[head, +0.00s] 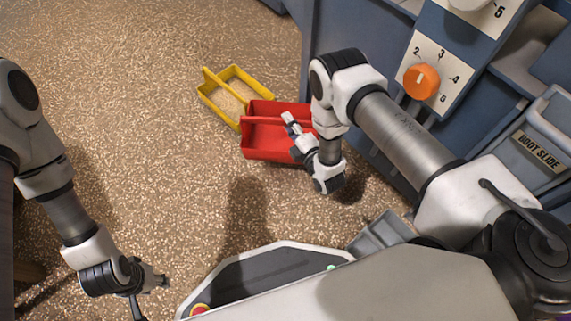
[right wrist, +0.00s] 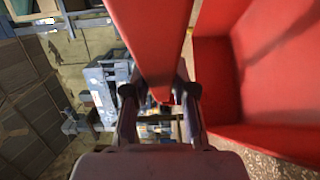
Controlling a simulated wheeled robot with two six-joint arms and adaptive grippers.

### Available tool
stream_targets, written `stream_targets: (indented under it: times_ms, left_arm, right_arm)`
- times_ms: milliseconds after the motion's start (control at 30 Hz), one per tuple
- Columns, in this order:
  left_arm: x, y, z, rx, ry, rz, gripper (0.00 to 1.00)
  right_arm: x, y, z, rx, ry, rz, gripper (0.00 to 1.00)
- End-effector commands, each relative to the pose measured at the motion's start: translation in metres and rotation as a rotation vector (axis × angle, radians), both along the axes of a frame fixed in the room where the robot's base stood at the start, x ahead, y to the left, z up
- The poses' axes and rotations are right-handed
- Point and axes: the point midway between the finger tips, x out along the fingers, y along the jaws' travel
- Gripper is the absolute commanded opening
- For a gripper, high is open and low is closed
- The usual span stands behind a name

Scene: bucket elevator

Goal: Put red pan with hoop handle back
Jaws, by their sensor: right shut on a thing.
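The red pan with hoop handle (head: 265,150) shows in the head view near the middle, next to the yellow pan. My right gripper (head: 290,128) is at the pan's hoop handle and is shut on it. In the right wrist view the red handle (right wrist: 150,40) runs between the fingers of my right gripper (right wrist: 160,100), and the pan's red inside (right wrist: 270,80) fills the right side. I cannot tell whether the pan touches the floor. My left gripper (head: 150,284) is at the lower left of the head view, over the floor, away from the pans; its fingers are too small to judge.
A yellow pan (head: 212,98) with grain-like material in it lies just behind the red pan. A blue machine with an orange knob (head: 421,82) and a "BOOT SLIDE" label (head: 539,151) stands at the right. A grey bin (head: 381,234) is lower right. The speckled floor at left is clear.

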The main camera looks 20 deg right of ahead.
Motion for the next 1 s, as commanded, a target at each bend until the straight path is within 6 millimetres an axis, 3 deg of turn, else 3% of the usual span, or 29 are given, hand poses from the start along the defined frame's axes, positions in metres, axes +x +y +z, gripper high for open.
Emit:
stream_targets:
  times_ms: [300,600,933,967,1000]
  left_arm:
    - [0.001,0.000,-0.041,0.000,-0.003,0.004,0.40]
    - [0.003,0.001,-0.070,0.001,-0.008,0.011,0.40]
    - [0.003,0.001,-0.069,0.001,-0.009,0.012,0.40]
    - [0.003,0.001,-0.069,0.001,-0.009,0.012,0.40]
    - [0.003,0.001,-0.068,0.001,-0.009,0.012,0.40]
  right_arm:
    - [-0.001,-0.001,-0.061,0.000,-0.003,0.002,0.00]
    - [-0.001,0.000,-0.108,-0.001,-0.002,0.002,0.00]
    - [-0.001,0.000,-0.109,-0.001,-0.002,0.001,0.00]
    - [-0.001,0.000,-0.110,-0.001,0.000,0.001,0.29]
    - [-0.001,0.000,-0.109,-0.001,0.000,0.001,0.43]
